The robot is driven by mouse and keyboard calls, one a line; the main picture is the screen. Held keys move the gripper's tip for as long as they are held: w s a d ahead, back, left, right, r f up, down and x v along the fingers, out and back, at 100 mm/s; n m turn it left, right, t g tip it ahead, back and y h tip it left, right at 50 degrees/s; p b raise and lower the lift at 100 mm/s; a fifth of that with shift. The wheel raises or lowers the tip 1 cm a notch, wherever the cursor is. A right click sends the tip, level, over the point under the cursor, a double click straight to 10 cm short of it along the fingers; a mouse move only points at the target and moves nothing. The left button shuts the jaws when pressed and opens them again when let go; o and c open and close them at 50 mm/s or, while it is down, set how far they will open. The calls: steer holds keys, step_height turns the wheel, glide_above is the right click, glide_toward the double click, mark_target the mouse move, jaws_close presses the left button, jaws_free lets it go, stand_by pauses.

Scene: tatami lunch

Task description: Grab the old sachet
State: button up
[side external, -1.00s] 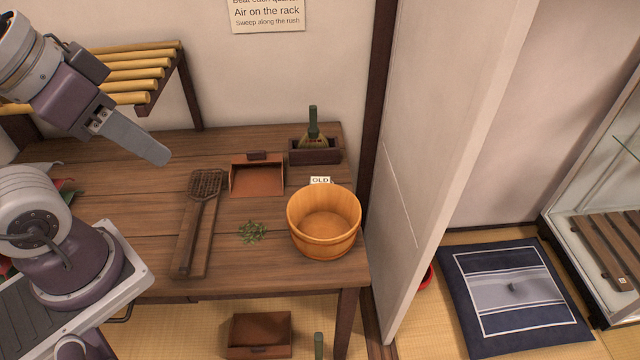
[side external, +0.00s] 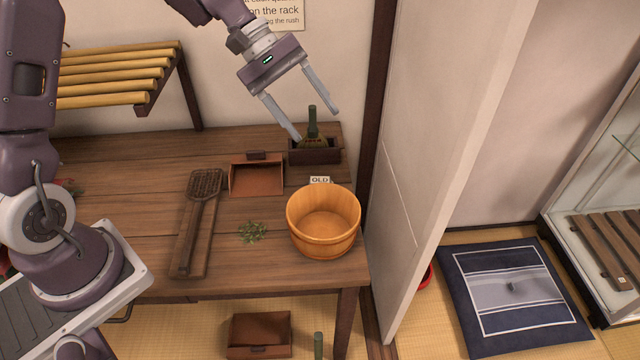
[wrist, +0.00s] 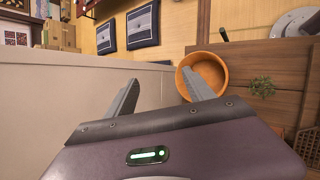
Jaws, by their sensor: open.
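My gripper (side external: 316,125) is open and empty, high over the back right of the table, with its fingers above the small brush box. In the wrist view my gripper (wrist: 160,78) has its two fingers spread, with nothing between them. A wooden tub (side external: 325,245) stands at the table's right end, with a card reading OLD (side external: 320,181) behind its rim; the tub also shows in the wrist view (wrist: 206,63). The tub looks empty. I cannot make out any sachet. A small pile of green leaves (side external: 252,231) lies left of the tub.
A brush (side external: 313,130) stands in a dark box (side external: 325,156) at the back. A dustpan (side external: 257,180) and a wire beater (side external: 203,195) lie left of it. A rack (side external: 125,77) is at upper left. A pale sliding panel (side external: 450,130) stands right of the table.

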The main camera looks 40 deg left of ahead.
steer(key=w+a+f+n+t+h, duration=0.1)
steer(key=w+a+f+n, duration=0.25)
steer(key=f, duration=0.25)
steer(key=w+a+f+n+t+h, duration=0.1)
steer(key=w+a+f+n+h, duration=0.15)
steer(key=w+f, duration=0.3)
steer(key=n+t+y, duration=0.1)
steer(key=n+t, duration=0.4)
steer(key=n, duration=0.4)
glide_toward(323, 180)
steer(key=w+d, duration=0.2)
steer(key=d, duration=0.1)
steer(key=shift+w+d, duration=0.1)
steer(key=shift+w, duration=0.15)
steer(key=w+d+f, duration=0.4)
steer(key=shift+d+f, duration=0.15)
steer(key=shift+d, duration=0.05)
jaws_close()
